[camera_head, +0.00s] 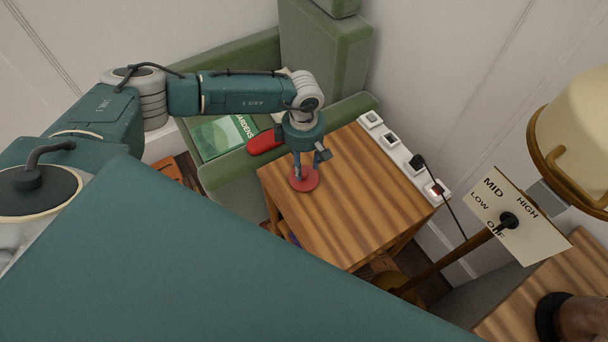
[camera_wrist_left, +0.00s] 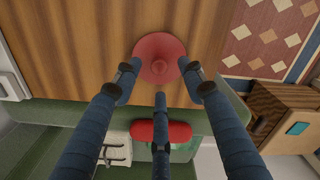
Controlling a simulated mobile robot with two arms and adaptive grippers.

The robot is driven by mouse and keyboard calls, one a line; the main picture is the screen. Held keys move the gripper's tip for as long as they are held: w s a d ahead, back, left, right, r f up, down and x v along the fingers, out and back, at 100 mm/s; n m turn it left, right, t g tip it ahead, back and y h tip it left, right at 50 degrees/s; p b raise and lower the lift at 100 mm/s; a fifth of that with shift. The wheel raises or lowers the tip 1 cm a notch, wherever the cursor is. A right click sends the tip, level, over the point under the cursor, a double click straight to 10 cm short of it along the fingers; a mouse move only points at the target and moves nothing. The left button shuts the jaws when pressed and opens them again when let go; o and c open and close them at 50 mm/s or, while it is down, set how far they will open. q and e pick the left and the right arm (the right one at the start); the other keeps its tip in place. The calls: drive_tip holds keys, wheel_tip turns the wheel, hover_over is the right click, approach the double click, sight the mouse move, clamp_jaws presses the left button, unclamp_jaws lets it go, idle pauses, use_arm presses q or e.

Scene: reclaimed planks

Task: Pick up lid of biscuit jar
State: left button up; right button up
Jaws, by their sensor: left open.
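The red round lid (camera_head: 308,184) with a small knob is at the left part of the wooden side table top. It also shows in the left wrist view (camera_wrist_left: 150,47), with its knob facing me. No jar wall shows under it, so I cannot tell what it rests on. My left gripper (camera_head: 298,172) points down right over the lid. In the left wrist view its three fingers (camera_wrist_left: 160,76) are spread open around the knob, with nothing held. I cannot tell whether any finger touches the lid. My right gripper is not in view.
The wooden table (camera_head: 355,200) is clear around the lid. A white power strip (camera_head: 398,150) with a black plug lies along its far right edge. A green armchair (camera_head: 325,50) holds a green book (camera_head: 222,138) and a red object (camera_head: 263,142). A lamp with a dial plate (camera_head: 500,212) stands right.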

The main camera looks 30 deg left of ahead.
sight(304, 172)
use_arm(q)
wheel_tip(304, 172, down, 4)
drive_tip(key=shift+w+f+b, duration=0.1)
drive_tip(key=shift+f+b, duration=0.05)
drive_tip(key=shift+b, duration=1.1)
drive_tip(key=shift+f, duration=0.1)
drive_tip(key=shift+c, duration=0.2)
clamp_jaws()
drive_tip(key=shift+r, duration=0.2)
